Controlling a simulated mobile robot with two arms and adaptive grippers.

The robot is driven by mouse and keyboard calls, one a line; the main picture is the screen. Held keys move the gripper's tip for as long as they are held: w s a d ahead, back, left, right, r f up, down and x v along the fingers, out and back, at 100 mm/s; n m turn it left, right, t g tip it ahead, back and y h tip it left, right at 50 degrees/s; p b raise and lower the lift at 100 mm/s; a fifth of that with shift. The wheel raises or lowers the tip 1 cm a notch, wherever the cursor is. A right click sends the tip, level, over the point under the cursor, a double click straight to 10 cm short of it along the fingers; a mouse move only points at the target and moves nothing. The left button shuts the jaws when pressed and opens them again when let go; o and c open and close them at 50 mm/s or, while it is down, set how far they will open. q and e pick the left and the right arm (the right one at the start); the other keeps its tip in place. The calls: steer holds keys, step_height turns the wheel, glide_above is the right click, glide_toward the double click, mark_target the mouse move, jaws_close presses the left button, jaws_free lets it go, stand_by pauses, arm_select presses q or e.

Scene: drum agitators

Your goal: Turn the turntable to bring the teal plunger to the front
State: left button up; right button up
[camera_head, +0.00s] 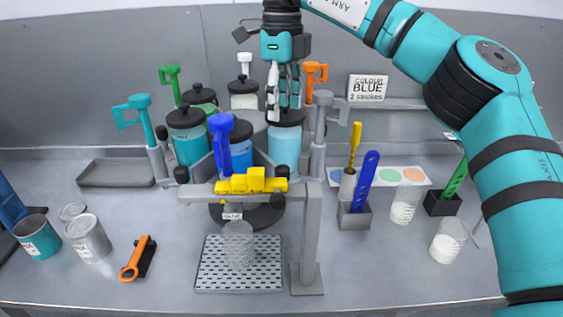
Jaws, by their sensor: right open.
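The turntable (247,217) carries a ring of drums with dark lids, each beside a coloured plunger. The teal plunger (135,108) stands at the left of the ring, next to a teal-filled drum (187,147). The blue plunger (222,135) is at the front, behind the yellow block on the gantry. Green (172,75), white (244,62) and orange (314,75) plungers are at the back; a grey one (322,110) is at the right. My right gripper (284,112) points down, open, at the lid of the right-hand drum (285,148); contact is unclear. My left gripper is out of view.
A grey gantry (311,235) with a yellow block (250,181) stands in front, above a clear cup (239,245) on a perforated tray (212,275). Cans and an orange-handled tool (134,262) lie left. Holders and cups stand right. A sign (368,88) reads "COLOUR BLUE 2 strokes".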

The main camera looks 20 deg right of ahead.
steer(key=p, duration=0.1)
glide_above(282, 175)
steer(key=w, duration=0.1)
steer(key=f, duration=0.7)
steer(key=shift+d+f, duration=0.15)
steer(key=shift+d, duration=0.1)
step_height(282, 175, down, 9)
steer(key=p, duration=0.2)
steer(key=shift+w+r+p, duration=0.15)
steer(key=shift+r+p, duration=0.05)
steer(key=shift+p, duration=0.15)
steer(key=shift+w+f, duration=0.1)
steer(key=shift+f, duration=0.35)
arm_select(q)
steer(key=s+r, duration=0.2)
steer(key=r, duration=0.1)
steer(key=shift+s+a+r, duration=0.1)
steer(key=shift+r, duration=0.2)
arm_select(e)
jaws_close()
